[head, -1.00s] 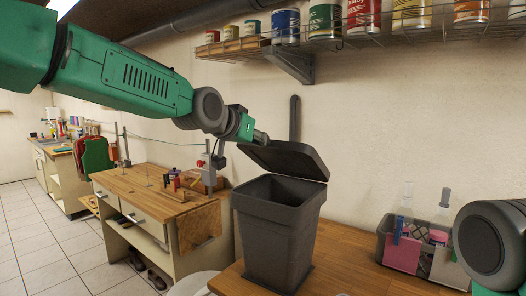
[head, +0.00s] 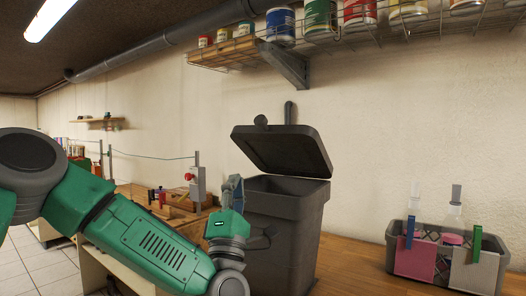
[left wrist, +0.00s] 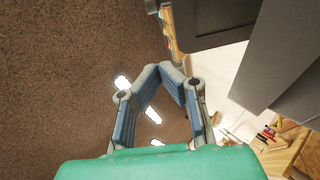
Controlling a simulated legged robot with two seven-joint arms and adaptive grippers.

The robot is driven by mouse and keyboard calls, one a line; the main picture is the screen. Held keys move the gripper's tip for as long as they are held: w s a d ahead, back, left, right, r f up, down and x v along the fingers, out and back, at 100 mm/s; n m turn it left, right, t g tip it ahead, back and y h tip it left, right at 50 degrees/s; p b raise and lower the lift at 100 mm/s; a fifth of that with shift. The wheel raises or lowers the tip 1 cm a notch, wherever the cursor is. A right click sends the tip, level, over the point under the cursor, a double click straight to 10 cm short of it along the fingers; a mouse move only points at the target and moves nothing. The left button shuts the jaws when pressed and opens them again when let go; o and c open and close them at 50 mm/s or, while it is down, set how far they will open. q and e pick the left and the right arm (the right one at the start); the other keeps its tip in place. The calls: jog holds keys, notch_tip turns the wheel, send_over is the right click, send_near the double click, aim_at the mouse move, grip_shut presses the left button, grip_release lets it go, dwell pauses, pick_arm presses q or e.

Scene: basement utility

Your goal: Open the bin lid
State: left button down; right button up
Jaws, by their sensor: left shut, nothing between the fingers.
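The dark grey bin (head: 282,228) stands on a wooden worktop against the wall. Its lid (head: 284,147) is raised and tilted, with its left edge higher than its right, and a clear gap shows above the rim. My left gripper (head: 232,186) is just left of the bin, near rim height and below the lid's left edge. Its fingers are shut and empty; the fingertips meet in the left wrist view (left wrist: 172,68). The grey bin wall (left wrist: 285,55) fills the right of that view, apart from the fingers. My right gripper is out of view.
A grey caddy (head: 440,263) with bottles and clips stands right of the bin. A wire shelf (head: 375,27) with paint cans hangs above. A workbench (head: 130,190) with tools is behind my left arm. The worktop between bin and caddy is clear.

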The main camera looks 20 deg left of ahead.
aim_at(252, 133)
pick_arm(q)
jog(key=shift+y, duration=0.3)
jog(key=d+p+x, duration=0.1)
jog(key=x, duration=0.3)
jog(key=d+p+x, duration=0.1)
jog(key=x, duration=0.3)
jog(key=r+p+x, duration=0.1)
jog(key=p+x, duration=0.1)
jog(key=x, duration=0.2)
jog(key=shift+d+r, duration=0.15)
jog(key=shift+d, duration=0.2)
jog(key=shift+r, duration=0.1)
